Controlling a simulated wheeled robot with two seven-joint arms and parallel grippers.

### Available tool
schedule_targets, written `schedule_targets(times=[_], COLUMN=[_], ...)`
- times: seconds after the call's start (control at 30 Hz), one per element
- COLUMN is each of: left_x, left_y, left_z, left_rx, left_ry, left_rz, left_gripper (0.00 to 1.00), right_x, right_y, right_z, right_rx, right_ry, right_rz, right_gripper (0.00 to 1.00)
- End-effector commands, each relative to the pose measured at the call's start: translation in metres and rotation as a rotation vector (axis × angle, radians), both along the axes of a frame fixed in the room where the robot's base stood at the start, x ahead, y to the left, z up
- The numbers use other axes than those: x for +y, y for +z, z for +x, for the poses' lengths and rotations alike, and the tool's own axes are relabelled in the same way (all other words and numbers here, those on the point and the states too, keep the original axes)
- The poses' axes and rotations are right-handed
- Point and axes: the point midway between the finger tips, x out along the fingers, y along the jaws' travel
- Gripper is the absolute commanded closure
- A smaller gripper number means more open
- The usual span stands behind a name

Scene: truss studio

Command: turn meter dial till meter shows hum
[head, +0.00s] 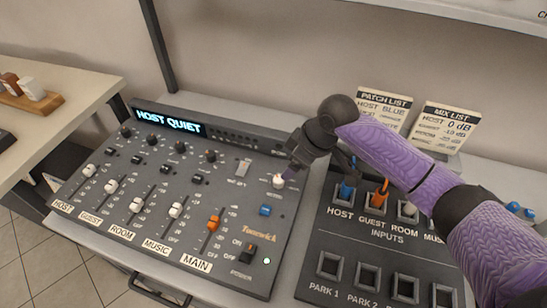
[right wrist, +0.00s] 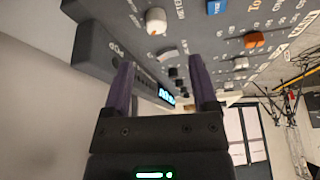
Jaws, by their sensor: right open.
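The mixing console (head: 120,215) stands on the bench with its lit display (head: 168,122) reading "HOST QUIET". The meter dial is a small white knob (head: 278,181) at the console's right side, above a blue button. It also shows in the right wrist view as a white knob (right wrist: 156,20) beside the lettering "METER". My right gripper (head: 291,167) is by the dial in the head view. In the right wrist view its two fingers (right wrist: 164,75) are apart with nothing held between them, and the dial lies above the fingertips. My left gripper is not in view.
Below the dial are a blue button (head: 265,210) and an orange fader (head: 213,223). A patch panel (head: 330,235) with plugged cables stands to the right, under my right arm. Two list cards (head: 446,126) stand behind it. A wooden tray (head: 14,101) sits far left.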

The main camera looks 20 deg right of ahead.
Motion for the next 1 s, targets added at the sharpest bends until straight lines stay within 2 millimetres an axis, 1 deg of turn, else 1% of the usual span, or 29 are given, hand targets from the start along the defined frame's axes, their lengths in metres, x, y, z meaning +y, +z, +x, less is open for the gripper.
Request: schedule_targets(times=[0.03,0.1,0.17,0.2,0.33,0.4,0.5,0.6,0.83,0.87,0.9,0.97,1.0], left_x=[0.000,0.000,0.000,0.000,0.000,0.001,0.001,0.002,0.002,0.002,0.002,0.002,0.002], left_y=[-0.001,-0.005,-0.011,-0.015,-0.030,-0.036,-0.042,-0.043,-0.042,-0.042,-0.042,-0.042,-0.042], left_z=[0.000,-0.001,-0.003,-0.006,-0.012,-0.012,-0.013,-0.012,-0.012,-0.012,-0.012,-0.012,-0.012], left_rx=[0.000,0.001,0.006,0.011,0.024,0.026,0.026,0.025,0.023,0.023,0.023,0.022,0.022], left_ry=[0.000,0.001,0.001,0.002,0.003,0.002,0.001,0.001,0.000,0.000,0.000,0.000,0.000], left_rz=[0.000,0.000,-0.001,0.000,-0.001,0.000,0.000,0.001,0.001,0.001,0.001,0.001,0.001], left_gripper=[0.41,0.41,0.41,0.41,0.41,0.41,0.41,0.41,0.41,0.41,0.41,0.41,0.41], right_x=[-0.004,-0.004,0.000,0.003,0.012,0.016,0.020,0.022,0.022,0.022,0.022,0.022,0.022], right_y=[0.003,-0.002,-0.014,-0.025,-0.056,-0.069,-0.081,-0.086,-0.085,-0.085,-0.085,-0.085,-0.085], right_z=[0.004,0.008,0.011,0.013,0.022,0.025,0.030,0.032,0.032,0.032,0.032,0.032,0.032], right_rx=[-0.002,-0.001,0.000,0.002,0.000,0.000,0.000,-0.003,-0.004,-0.004,-0.004,-0.004,-0.004], right_ry=[-0.005,-0.004,-0.004,-0.004,-0.004,-0.005,-0.004,-0.004,-0.004,-0.004,-0.004,-0.004,-0.004], right_rz=[-0.003,0.000,0.002,0.002,0.002,0.003,0.002,0.002,0.002,0.002,0.002,0.002,0.002], right_gripper=[0.24,0.24,0.24,0.24,0.24,0.24,0.24,0.24,0.24,0.29,0.37,0.50,0.58])
